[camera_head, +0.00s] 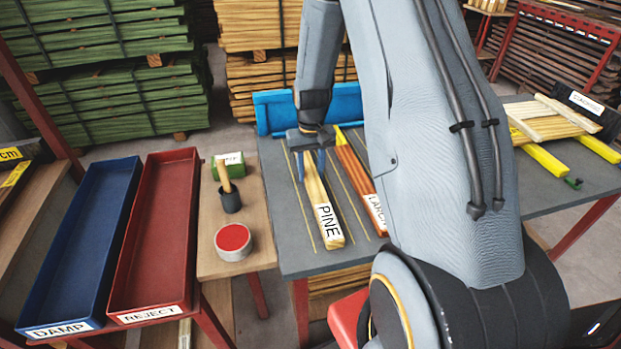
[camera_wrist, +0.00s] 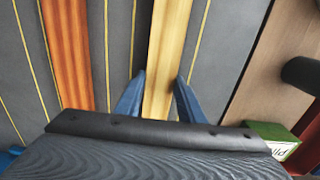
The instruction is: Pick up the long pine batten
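The long pine batten (camera_head: 318,201), pale yellow with a white PINE label at its near end, lies lengthwise on the grey table (camera_head: 287,239). My gripper (camera_head: 311,168) is over its far part, pointing down. In the wrist view, the blue fingers of my gripper (camera_wrist: 159,80) stand on either side of the pine batten (camera_wrist: 168,38), with a small gap visible on the left side. The gripper looks open around it. The batten's far end is hidden behind the gripper in the head view.
An orange LARCH batten (camera_head: 353,167) lies to the right, also in the wrist view (camera_wrist: 68,50). A blue raised edge (camera_head: 275,112) borders the table's far side. A wooden side table holds a red-topped tin (camera_head: 232,241) and a dark cup (camera_head: 230,201). Blue DAMP (camera_head: 75,235) and red REJECT (camera_head: 155,230) trays stand left.

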